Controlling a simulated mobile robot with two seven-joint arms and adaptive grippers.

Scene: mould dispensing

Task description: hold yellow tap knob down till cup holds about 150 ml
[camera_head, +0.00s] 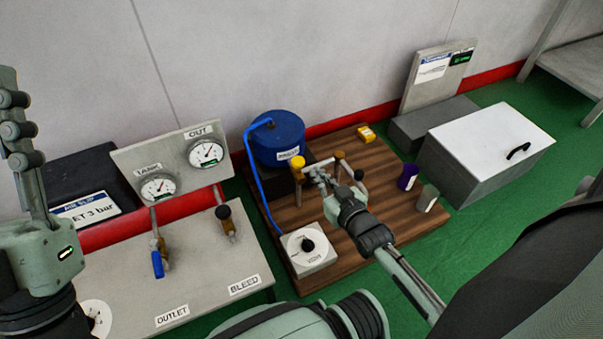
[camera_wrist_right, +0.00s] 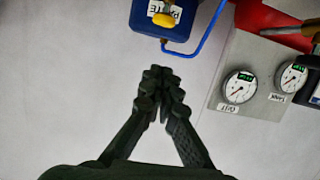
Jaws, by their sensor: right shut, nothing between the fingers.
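The yellow tap knob (camera_head: 298,162) stands at the front of the blue tank (camera_head: 277,138) on the wooden board (camera_head: 400,222). My right gripper (camera_head: 318,173) is shut and empty, just to the right of the knob in the head view. In the right wrist view, the shut fingers (camera_wrist_right: 160,88) show below the blue tank (camera_wrist_right: 150,30) and a yellow part (camera_wrist_right: 165,19), with a visible gap. A purple cup (camera_head: 407,177) and a grey cup (camera_head: 428,198) stand at the board's right. I cannot make out a cup beneath the tap.
A white dial box (camera_head: 306,249) stands at the board's front. A blue hose (camera_head: 256,180) curves down the tank's left side. A gauge panel (camera_head: 178,165) stands to the left. A white-lidded box (camera_head: 490,140) and a small yellow item (camera_head: 366,134) are to the right.

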